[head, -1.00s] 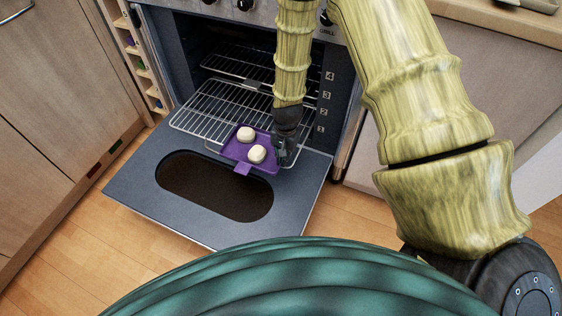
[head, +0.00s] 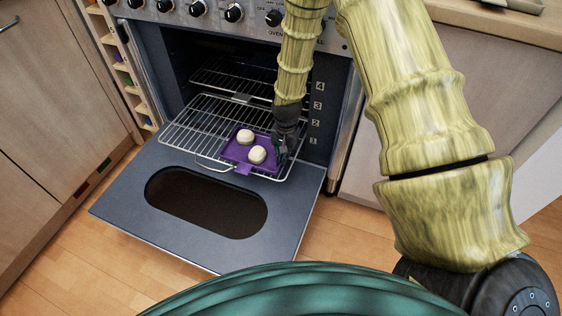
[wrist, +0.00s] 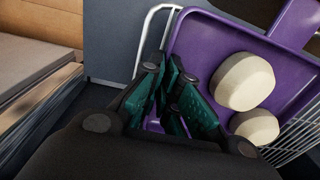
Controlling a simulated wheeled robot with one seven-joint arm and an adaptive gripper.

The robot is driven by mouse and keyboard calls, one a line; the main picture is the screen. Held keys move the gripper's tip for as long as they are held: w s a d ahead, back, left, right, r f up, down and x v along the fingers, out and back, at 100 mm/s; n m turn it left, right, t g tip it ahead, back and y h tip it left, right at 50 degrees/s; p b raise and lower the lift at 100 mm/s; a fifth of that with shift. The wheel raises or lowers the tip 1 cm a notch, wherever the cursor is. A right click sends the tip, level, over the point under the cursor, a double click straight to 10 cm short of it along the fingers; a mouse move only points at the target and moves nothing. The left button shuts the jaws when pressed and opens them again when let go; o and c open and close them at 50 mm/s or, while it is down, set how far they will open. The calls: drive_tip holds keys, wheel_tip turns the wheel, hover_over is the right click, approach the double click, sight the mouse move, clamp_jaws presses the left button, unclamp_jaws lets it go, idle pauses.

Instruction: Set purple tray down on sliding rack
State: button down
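The purple tray (head: 235,154) carries two pale round buns (head: 257,155) and lies over the front right part of the pulled-out sliding rack (head: 192,131). It looks about level; I cannot tell whether it rests on the wires or is just above them. My gripper (head: 283,151) is at the tray's right side. In the wrist view, the green finger pads of my gripper (wrist: 168,108) close around a purple handle of the tray (wrist: 200,35). The pads hide most of that handle.
The oven door (head: 120,195) is folded down below the rack. A higher rack (head: 225,78) sits inside the oven. The oven's right wall (head: 318,125) is close to my gripper. The rack's left part is clear.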

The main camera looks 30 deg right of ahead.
drive_tip(key=shift+w+d+f+b, duration=0.15)
drive_tip(key=shift+w+d+b, duration=0.3)
drive_tip(key=shift+w+d, duration=0.25)
drive_tip(key=shift+f, duration=0.8)
drive_tip(key=c, duration=1.6)
unclamp_jaws()
drive_tip(key=shift+o, duration=0.2)
wheel_tip(320, 180, up, 12)
drive_tip(key=shift+s+d, duration=0.2)
